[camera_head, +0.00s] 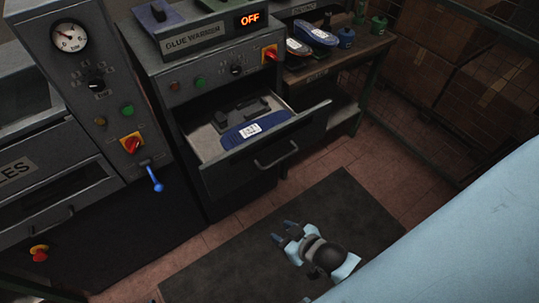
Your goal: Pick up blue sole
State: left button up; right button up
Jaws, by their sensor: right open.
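A blue sole (256,130) with a white label lies in the open drawer (267,157) of the machine marked GLUE WARMER. It rests near the drawer's front right part, beside some dark grey pieces (240,110). My right gripper (283,231) is open and empty. It is above the dark floor mat, in front of the drawer and apart from it and the sole. My left gripper is not in view.
The GLUE WARMER (205,45) display reads OFF. A press with a gauge and a blue-handled lever (154,180) stands at left. A bench (343,62) at back right bears another blue sole-like piece (315,33) and small pots. The dark mat (230,265) is otherwise clear.

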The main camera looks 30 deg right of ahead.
aim_at(240, 134)
jog(key=j+z, duration=0.35)
jog(key=j, duration=0.2)
jog(key=j+z, duration=0.4)
jog(key=j, duration=0.15)
jog(key=j+z, duration=0.35)
jog(key=j, duration=0.15)
